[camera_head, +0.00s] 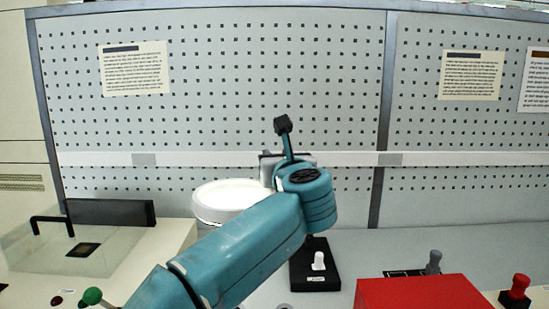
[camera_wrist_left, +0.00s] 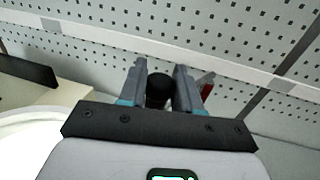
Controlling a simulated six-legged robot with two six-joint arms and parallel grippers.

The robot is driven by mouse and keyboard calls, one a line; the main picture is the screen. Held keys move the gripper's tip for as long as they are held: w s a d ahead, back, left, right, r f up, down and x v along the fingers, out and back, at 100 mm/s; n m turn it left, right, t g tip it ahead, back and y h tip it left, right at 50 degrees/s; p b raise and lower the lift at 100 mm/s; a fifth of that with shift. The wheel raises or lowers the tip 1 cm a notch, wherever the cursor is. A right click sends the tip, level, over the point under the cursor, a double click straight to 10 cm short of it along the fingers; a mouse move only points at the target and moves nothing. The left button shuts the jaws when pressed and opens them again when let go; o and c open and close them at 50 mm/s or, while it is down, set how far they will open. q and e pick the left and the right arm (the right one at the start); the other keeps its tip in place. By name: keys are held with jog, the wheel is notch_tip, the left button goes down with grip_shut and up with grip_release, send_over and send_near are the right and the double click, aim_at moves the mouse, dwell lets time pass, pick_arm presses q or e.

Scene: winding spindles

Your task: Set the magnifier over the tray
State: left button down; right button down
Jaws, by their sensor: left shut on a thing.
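A white, brightly lit round head, which I take for the magnifier (camera_head: 228,197), shows left of my left wrist in the head view. Its bright disc also fills the lower left of the left wrist view (camera_wrist_left: 35,145). My left gripper (camera_wrist_left: 159,88) has its two grey fingers on either side of a dark rounded grip (camera_wrist_left: 157,91) and is shut on it. How the grip joins the white head is hidden. In the head view my arm hides the fingers. I cannot make out a tray with certainty. My right gripper is not in view.
A clear cover (camera_head: 120,245) with a black handle lies at the left. A black base (camera_head: 301,275) with a white peg stands right of my arm. A red box (camera_head: 425,292) is at the front right, near grey and red knobs. A pegboard (camera_head: 230,70) closes the back.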

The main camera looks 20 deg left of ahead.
pick_arm(q)
jog(key=shift+d, duration=0.15)
jog(key=c, duration=0.9)
grip_release()
jog(key=shift+o, duration=0.2)
jog(key=shift+d, duration=0.15)
jog(key=shift+a, duration=0.2)
jog(key=b+v, duration=0.3)
jog(key=v, duration=1.3)
jog(key=shift+s, duration=0.25)
jog(key=shift+d, duration=0.1)
